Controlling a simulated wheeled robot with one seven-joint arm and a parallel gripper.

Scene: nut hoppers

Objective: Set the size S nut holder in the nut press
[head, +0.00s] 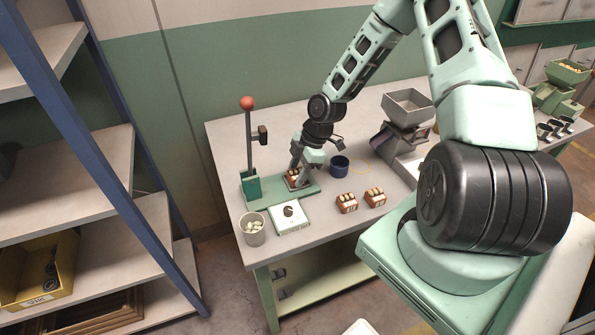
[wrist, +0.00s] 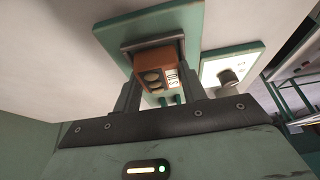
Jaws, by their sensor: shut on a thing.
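A brown nut holder (wrist: 157,64) with a white label and round nuts in it is between the fingers of my gripper (wrist: 157,88) in the wrist view. The label's lettering is turned and hard to read. In the head view my gripper (head: 299,176) is low over the green base plate of the nut press (head: 312,190), with the holder (head: 292,176) partly hidden by a finger. A grey bracket (wrist: 150,41) on the plate borders the holder's far side. I cannot tell whether the holder rests fully on the plate. The press has a red-knobbed lever (head: 247,104) standing upright.
Two similar brown holders (head: 347,203) (head: 375,197) stand on the table to the right. A dial box (head: 289,217) and a cup of pale pieces (head: 253,229) are in front of the press. A blue cup (head: 340,166) and grey hopper (head: 408,106) stand to the right.

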